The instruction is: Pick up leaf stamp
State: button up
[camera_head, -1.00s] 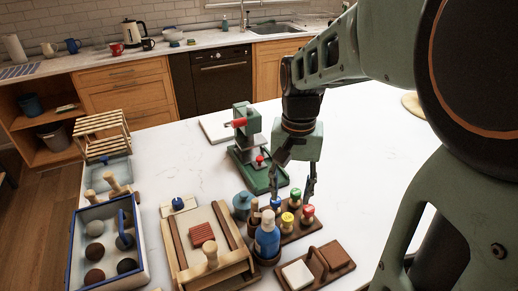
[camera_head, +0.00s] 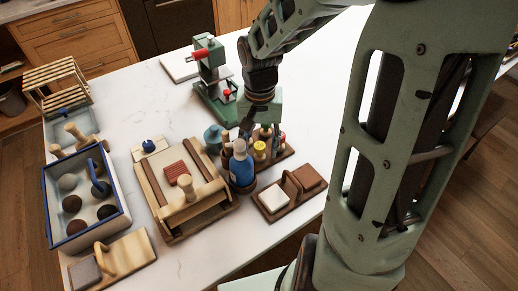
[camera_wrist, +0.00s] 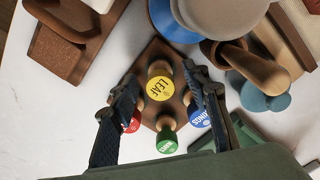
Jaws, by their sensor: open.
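The leaf stamp has a yellow top lettered "LEAF" (camera_wrist: 160,85) and a wooden handle; it stands on a brown wooden rack. In the wrist view my open gripper (camera_wrist: 165,97) has one finger on each side of the leaf stamp, with no clear contact visible. In the head view the yellow top (camera_head: 260,148) shows among the other stamps, and my gripper (camera_head: 262,128) is just above them, its fingers partly hidden. A green-topped stamp (camera_wrist: 167,143), a red-topped stamp (camera_wrist: 132,124) and a blue-topped stamp (camera_wrist: 198,115) stand close by on the rack (camera_wrist: 150,55).
A blue bottle (camera_head: 241,168) stands close left of the stamps. A green press (camera_head: 212,75) is behind them. A wooden tray (camera_head: 165,205) and a blue-rimmed box (camera_head: 52,218) are at left.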

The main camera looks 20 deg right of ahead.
jog(key=c, duration=1.2)
